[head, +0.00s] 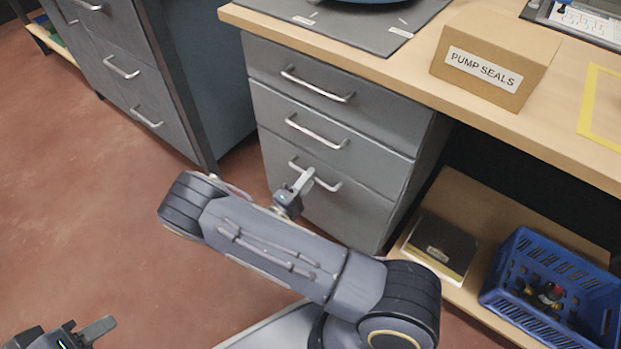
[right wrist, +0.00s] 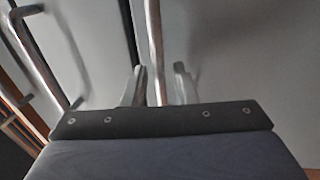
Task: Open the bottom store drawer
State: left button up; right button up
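The store drawer unit is grey with three drawers stacked under the bench. The bottom drawer (head: 345,205) looks flush with the fronts above it. Its bar handle (head: 327,184) is partly hidden by my right gripper (head: 300,181). In the right wrist view the bottom handle (right wrist: 155,45) runs between the two fingers of my right gripper (right wrist: 158,86). A gap shows between the bar and the right finger, so the gripper looks open around the handle. My left gripper (head: 88,335) is at the bottom left corner, far from the drawers, with only part of it in frame.
The top drawer handle (head: 317,86) and middle drawer handle (head: 316,133) stick out above. A second grey cabinet (head: 140,75) stands to the left. A blue crate (head: 555,290) and a small box (head: 438,248) sit on the low shelf at right. The floor (head: 90,210) in front is clear.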

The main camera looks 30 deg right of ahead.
jog(key=shift+w+d+r, duration=0.15)
jog(key=shift+d, duration=0.4)
jog(key=shift+c, duration=0.2)
grip_shut()
jog(key=shift+a, duration=0.1)
